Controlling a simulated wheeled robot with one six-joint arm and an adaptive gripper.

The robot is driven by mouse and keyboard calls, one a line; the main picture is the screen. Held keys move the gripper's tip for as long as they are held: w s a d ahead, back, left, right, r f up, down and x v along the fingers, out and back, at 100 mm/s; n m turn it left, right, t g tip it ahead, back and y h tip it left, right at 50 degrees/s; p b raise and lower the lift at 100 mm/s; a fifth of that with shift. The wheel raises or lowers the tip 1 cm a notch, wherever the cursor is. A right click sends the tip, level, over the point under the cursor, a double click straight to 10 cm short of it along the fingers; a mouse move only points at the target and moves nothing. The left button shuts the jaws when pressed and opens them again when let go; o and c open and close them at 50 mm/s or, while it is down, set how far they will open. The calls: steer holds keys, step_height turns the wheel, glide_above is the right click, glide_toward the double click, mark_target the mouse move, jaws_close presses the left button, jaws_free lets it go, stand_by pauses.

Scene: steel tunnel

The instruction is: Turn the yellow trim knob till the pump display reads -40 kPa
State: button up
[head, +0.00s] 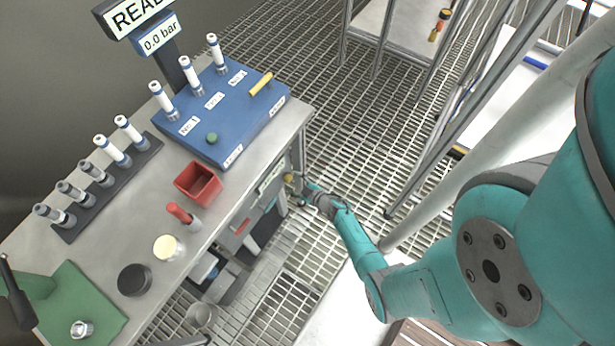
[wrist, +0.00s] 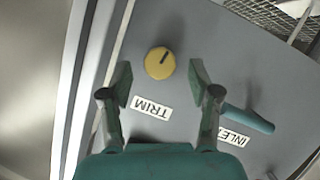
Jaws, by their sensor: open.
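In the wrist view the yellow trim knob (wrist: 159,62) is round, with a dark pointer line slanting towards the upper right. It sits on a grey panel beside an upside-down TRIM label (wrist: 151,107). My gripper (wrist: 160,74) is open and empty, its fingertips to the left and right of the knob with gaps on both sides. Whether the tips reach the knob's depth is hard to tell. In the head view my gripper (head: 302,189) is at the bench's right side, with a small bit of yellow at its tip. I see no readable kPa display.
A teal lever (wrist: 250,118) lies right of the right finger, by an INLET label (wrist: 233,136). A blue sign (head: 159,37) reads 0.0 bar. Open grating lies right of the bench.

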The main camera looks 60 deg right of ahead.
steer(key=v, duration=0.9)
steer(key=shift+s+r, duration=0.2)
steer(key=shift+s, duration=0.15)
steer(key=s+a+r+m+t, duration=0.1)
steer(key=s+a+r, duration=0.3)
steer(key=a+r, duration=0.35)
steer(key=s+a+r+t, duration=0.1)
steer(key=s+a+r, duration=0.3)
steer(key=a+r, duration=0.35)
steer(key=s+a+r+m, duration=0.1)
steer(key=s+r, duration=0.3)
steer(key=r, duration=0.4)
steer(key=s+a+r+y, duration=0.1)
steer(key=s+r, duration=0.3)
steer(key=r, duration=0.4)
steer(key=s+a+r+m+g+y, duration=0.1)
steer(key=s+r, duration=0.3)
steer(key=r, duration=0.4)
steer(key=shift+s+a+m, duration=0.3)
steer(key=shift+s+a, duration=0.1)
steer(key=shift+a, duration=0.5)
